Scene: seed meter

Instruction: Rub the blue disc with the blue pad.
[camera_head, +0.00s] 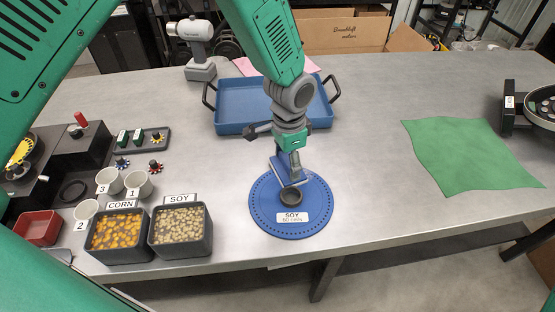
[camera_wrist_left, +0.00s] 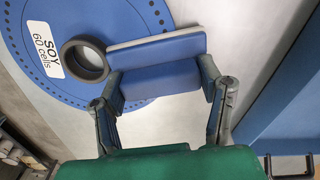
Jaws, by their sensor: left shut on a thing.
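The blue disc (camera_head: 262,217) lies flat on the table in the middle of the head view, with a ring of small holes, a dark hub ring (camera_head: 291,197) and a label reading SOY 60 cells. It also shows in the left wrist view (camera_wrist_left: 103,14). My left gripper (camera_head: 286,170) is shut on the blue pad (camera_wrist_left: 155,66), a block with a pale layer along one side. The pad is over the disc's far part, beside the hub ring. I cannot tell whether it touches the disc. My right gripper is not in view.
A blue tray (camera_head: 240,129) with dark handles stands behind the disc. Boxes of corn (camera_head: 117,252) and soy (camera_head: 181,246) and several white cups (camera_head: 109,180) stand to the left. A green cloth (camera_head: 460,155) lies to the right. The table between disc and cloth is clear.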

